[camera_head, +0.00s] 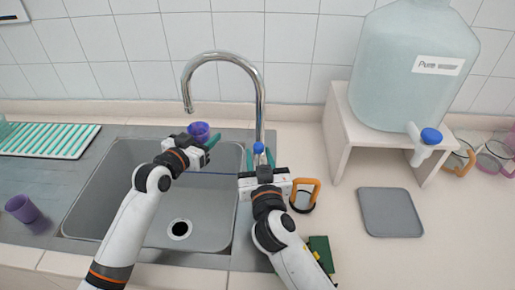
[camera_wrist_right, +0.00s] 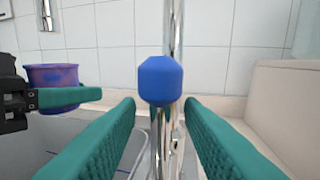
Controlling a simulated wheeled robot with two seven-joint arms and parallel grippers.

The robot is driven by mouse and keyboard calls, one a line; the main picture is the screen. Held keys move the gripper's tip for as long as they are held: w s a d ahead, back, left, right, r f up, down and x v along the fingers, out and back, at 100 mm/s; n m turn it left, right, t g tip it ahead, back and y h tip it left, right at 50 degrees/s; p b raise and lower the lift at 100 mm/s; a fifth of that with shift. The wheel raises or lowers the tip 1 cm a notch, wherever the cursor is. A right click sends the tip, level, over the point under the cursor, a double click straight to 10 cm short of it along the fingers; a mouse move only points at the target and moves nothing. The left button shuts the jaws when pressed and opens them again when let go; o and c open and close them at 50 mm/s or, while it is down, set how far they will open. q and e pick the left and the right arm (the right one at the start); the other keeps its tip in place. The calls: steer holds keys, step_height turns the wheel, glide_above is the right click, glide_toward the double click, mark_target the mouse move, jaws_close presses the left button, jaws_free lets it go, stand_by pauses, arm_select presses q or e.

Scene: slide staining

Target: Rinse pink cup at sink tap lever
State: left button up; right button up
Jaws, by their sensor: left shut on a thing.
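A purple cup (camera_head: 199,131), pinkish inside in the right wrist view (camera_wrist_right: 55,76), is held upright by my left gripper (camera_head: 207,143). The left gripper is shut on it, with a green finger across the cup's side. The cup is above the sink, close below the spout end of the chrome tap (camera_head: 259,95). The blue knob of the tap lever (camera_wrist_right: 161,82) stands in front of the tap's post. My right gripper (camera_wrist_right: 162,115) is open, its green fingers on either side of the knob and apart from it. No water shows.
Another purple cup (camera_head: 22,209) lies tilted left of the sink (camera_head: 215,215). A green rack (camera_head: 50,141) is at far left. An orange-handled mug (camera_head: 304,196) is just right of my right gripper. A grey mat (camera_head: 390,212) and water jug (camera_head: 413,75) on a stand are further right.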

mark_target(259, 156)
steer(key=shift+w+a, duration=0.2)
steer(key=shift+w, duration=1.3)
jaws_close()
